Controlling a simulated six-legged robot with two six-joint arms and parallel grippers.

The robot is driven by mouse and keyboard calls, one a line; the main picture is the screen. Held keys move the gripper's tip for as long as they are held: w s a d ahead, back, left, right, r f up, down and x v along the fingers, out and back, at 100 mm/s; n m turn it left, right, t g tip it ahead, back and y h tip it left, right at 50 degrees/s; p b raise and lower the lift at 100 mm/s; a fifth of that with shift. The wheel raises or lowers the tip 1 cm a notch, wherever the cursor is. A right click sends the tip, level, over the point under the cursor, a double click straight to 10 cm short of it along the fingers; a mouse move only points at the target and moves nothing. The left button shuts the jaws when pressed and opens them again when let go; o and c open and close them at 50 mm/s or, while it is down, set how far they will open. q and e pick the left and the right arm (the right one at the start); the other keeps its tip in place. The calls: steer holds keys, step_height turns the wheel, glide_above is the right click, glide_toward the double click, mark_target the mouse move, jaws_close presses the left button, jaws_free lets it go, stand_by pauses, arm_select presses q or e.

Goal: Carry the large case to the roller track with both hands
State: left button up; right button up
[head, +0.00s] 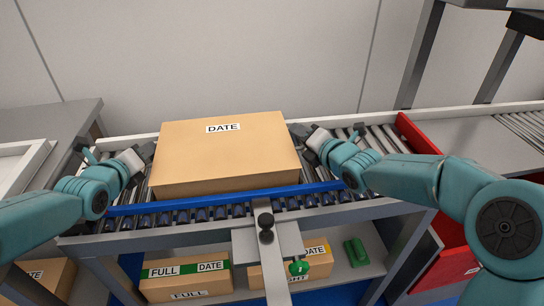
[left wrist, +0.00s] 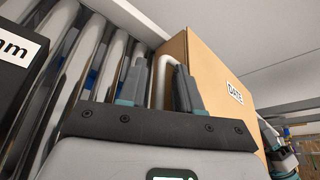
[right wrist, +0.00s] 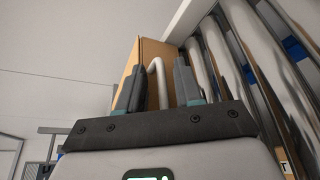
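The large case (head: 225,158) is a closed brown box with a DATE label, lying flat on the roller track (head: 215,212). A pale bar handle (left wrist: 160,68) stands out from its side in the left wrist view, and another handle (right wrist: 155,72) shows in the right wrist view. My left gripper (head: 146,152) is at the case's left side, its fingers apart with the handle between them. My right gripper (head: 299,133) is at the right side, also with fingers apart around the handle. Gaps show beside both handles. The handles are hidden in the head view.
A blue rail (head: 230,197) runs along the track's front. A black-knobbed lever (head: 265,222) stands in front. Smaller boxes (head: 185,275) lie on a shelf below. A red-edged section (head: 418,133) is to the right. A grey table (head: 50,125) is at left.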

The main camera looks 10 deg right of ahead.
arm_select(q)
steer(key=v, duration=0.7)
steer(key=shift+s, duration=0.1)
arm_select(e)
steer(key=shift+r, duration=0.1)
arm_select(q)
steer(key=shift+s+a+r, duration=0.1)
steer(key=shift+s, duration=0.05)
arm_select(e)
steer(key=shift+s, duration=0.15)
steer(key=v, duration=1.1)
steer(key=shift+s+d+r, duration=0.1)
steer(key=shift+s+d, duration=0.05)
steer(key=shift+s, duration=0.2)
arm_select(q)
steer(key=shift+s, duration=0.15)
arm_select(e)
steer(key=shift+s, duration=0.1)
